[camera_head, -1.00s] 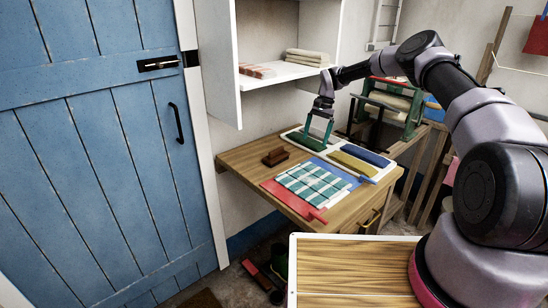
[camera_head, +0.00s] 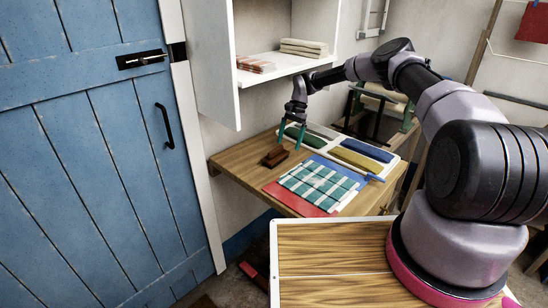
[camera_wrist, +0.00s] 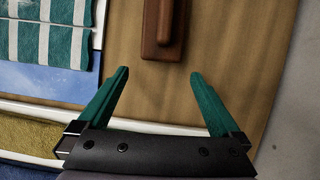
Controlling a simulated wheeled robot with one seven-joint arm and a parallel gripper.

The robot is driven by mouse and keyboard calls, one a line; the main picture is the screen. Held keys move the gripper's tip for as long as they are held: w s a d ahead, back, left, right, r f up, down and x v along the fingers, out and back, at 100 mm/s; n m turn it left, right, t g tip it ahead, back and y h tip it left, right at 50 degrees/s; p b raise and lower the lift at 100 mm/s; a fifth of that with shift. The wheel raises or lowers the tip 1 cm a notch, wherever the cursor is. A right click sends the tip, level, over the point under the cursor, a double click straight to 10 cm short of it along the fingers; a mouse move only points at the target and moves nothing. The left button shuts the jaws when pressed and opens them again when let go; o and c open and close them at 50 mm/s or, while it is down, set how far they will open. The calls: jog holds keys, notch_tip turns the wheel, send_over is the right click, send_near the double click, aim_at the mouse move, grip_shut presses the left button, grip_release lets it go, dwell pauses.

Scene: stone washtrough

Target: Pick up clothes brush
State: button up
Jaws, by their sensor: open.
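The clothes brush (camera_head: 275,157) is a small dark reddish-brown wooden block with a raised handle, lying on the left part of the wooden table. In the wrist view the brush (camera_wrist: 162,32) is at the top middle, its near end just beyond the fingertips and roughly centred between them. My gripper (camera_head: 290,142) has two teal fingers spread apart, pointing down just right of the brush and apart from it. In the wrist view the gripper (camera_wrist: 159,73) is open with nothing between its fingers. The brush's far end is cut off in that view.
A white-rimmed tray (camera_head: 398,158) with green, olive and blue folded cloths lies right of the brush. A teal checked cloth (camera_head: 318,185) lies on blue and red cloths in front. An open white cupboard (camera_head: 290,66) hangs above the table. Bare wood surrounds the brush's left side.

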aim_at(277, 149)
jog(key=s+a, duration=0.2)
jog(key=s, duration=0.1)
jog(key=s+a, duration=0.3)
jog(key=shift+a, duration=0.1)
jog(key=shift+s+a+f, duration=0.2)
jog(key=shift+s+f, duration=0.05)
jog(key=shift+f, duration=0.3)
jog(key=c, duration=1.5)
jog(key=shift+s+d+r, duration=0.15)
jog(key=shift+r, duration=0.15)
jog(key=s+d+r, duration=0.2)
jog(key=s+d, duration=0.1)
jog(key=s+d+r, duration=0.5)
jog(key=s+d, duration=0.1)
jog(key=shift+s+d+r, duration=0.2)
jog(key=shift+s+d, duration=0.1)
jog(key=shift+s, duration=0.05)
